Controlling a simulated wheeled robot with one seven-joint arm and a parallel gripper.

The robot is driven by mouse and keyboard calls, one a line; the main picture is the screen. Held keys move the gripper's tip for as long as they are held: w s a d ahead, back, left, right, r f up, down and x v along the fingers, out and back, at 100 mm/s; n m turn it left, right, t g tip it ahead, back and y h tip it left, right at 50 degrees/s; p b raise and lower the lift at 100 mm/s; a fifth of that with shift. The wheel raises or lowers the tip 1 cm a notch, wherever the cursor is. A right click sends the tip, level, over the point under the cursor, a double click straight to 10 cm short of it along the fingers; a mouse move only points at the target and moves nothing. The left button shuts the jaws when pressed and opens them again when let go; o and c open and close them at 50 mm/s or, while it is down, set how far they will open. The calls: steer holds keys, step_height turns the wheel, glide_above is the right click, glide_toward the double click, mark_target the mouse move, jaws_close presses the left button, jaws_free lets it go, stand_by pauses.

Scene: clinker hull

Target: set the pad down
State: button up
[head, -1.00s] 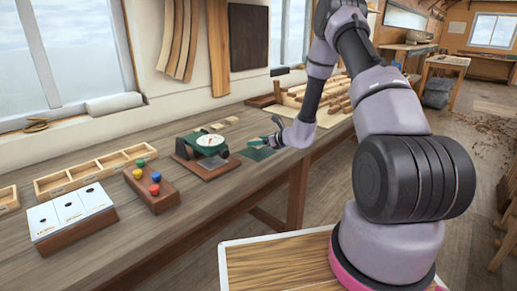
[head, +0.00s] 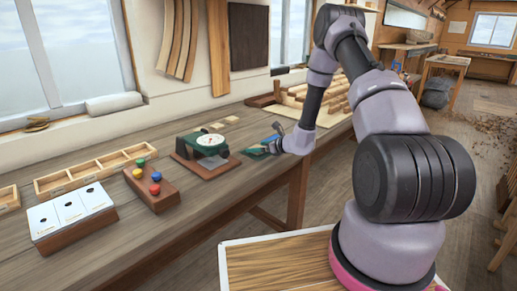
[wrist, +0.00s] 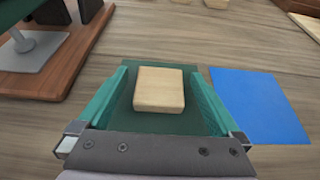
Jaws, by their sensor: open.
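The pad looks to be the small pale wooden block (wrist: 159,90) in the wrist view. It appears to lie flat on a dark green square (wrist: 125,118) on the bench. My gripper (wrist: 160,88) is open, with one teal finger on each side of the block and a visible gap at both sides. In the head view my gripper (head: 258,149) is low over the bench, right of the dark device on its wooden base. The block cannot be made out in the head view. A blue square (wrist: 258,104) lies just right of the green one.
A dark green device with a dial (head: 211,141) stands close left of my gripper. Further left are a block with coloured knobs (head: 152,188), a divided wooden tray (head: 85,180) and white panels (head: 70,213). Small pale blocks (head: 231,120) lie behind the device.

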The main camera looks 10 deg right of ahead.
steer(key=v, duration=1.1)
steer(key=shift+s+d+r, duration=0.2)
steer(key=shift+s, duration=0.1)
steer(key=s+a+r+n+g+y, duration=0.1)
steer(key=s+a+r+n+g, duration=0.35)
steer(key=r, duration=0.75)
steer(key=s+a+r+n+g+y, duration=0.2)
steer(key=s+a+r+n, duration=0.4)
steer(key=s+r+n, duration=0.35)
steer(key=s+d+r+n+t+h, duration=0.1)
steer(key=s+d+r+n+h, duration=0.3)
steer(key=s+r, duration=0.3)
steer(key=s+d+r+n+t+h, duration=0.1)
steer(key=s+d+r+n+h, duration=0.4)
steer(key=s, duration=0.5)
steer(key=shift+d+r+n+t, duration=0.4)
steer(key=shift+r+n, duration=0.4)
steer(key=shift+r, duration=0.15)
